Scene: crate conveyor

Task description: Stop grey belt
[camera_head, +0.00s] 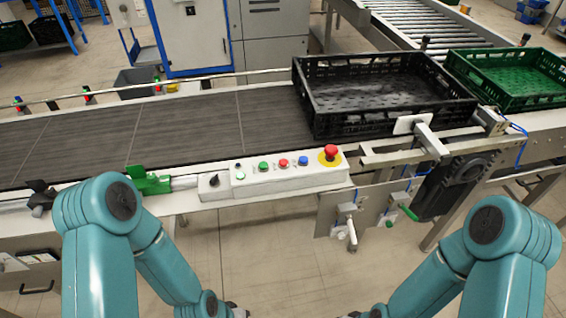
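The grey belt (180,125) runs across the left and middle of the view. A black crate (390,122) sits at its right end, empty. On the belt's near edge is a white control box (285,183). It carries a black rotary knob, small green and red buttons, a blue button (303,160) and a red mushroom button (330,152) on a yellow disc. My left gripper (236,311) and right gripper (352,314) barely show at the bottom edge, well below the control box and apart from it. Their fingers are mostly cut off, so their opening is hidden.
A green crate (510,75) stands to the right of the black one. A roller conveyor (425,25) lies behind. A green clamp (150,180) sits on the near rail, left of the control box. A metal bracket with a handle hangs at the right.

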